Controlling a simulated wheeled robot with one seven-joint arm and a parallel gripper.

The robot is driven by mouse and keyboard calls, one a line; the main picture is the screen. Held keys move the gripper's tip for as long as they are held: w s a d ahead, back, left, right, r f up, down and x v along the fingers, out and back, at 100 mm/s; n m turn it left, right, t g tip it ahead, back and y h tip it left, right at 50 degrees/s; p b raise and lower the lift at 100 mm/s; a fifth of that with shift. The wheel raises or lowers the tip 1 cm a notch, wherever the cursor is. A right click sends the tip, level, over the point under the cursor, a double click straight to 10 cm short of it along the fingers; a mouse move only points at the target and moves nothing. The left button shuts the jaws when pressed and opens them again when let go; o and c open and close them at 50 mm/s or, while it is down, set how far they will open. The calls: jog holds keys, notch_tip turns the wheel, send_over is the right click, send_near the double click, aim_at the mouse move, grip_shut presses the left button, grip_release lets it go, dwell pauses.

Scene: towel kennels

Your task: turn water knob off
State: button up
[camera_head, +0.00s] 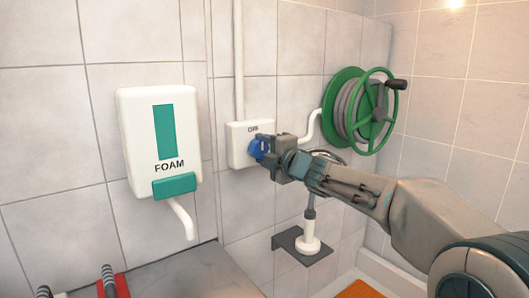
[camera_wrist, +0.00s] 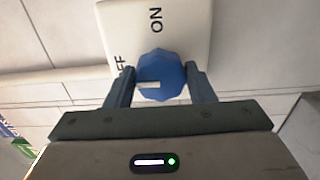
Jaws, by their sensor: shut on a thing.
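The water knob (camera_head: 255,149) is blue and sits on a white wall box (camera_head: 236,158). My gripper (camera_head: 266,148) reaches it from the right and is shut on it. In the wrist view the knob (camera_wrist: 160,76) lies between the two fingers of my gripper (camera_wrist: 161,82), one on each side. A pale mark on the knob points to the left in that view, toward the partly hidden OFF lettering. The word ON stands above the knob on the white box (camera_wrist: 180,22). My gripper hides part of the knob in the head view.
A white FOAM dispenser (camera_head: 160,143) hangs to the left. A green hose reel (camera_head: 358,112) is on the wall at the right, above my arm. A spray nozzle (camera_head: 309,238) stands on a dark bracket (camera_head: 288,243) below my arm. Red-based items (camera_head: 115,286) lie at lower left.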

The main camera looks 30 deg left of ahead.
jog(key=shift+f, duration=0.1)
jog(key=o, duration=1)
jog(key=shift+s, duration=0.1)
jog(key=shift+c, duration=0.2)
jog(key=shift+d, duration=0.3)
jog(key=v, duration=1.3)
jog(key=shift+s+b, duration=0.2)
jog(key=shift+b, duration=0.25)
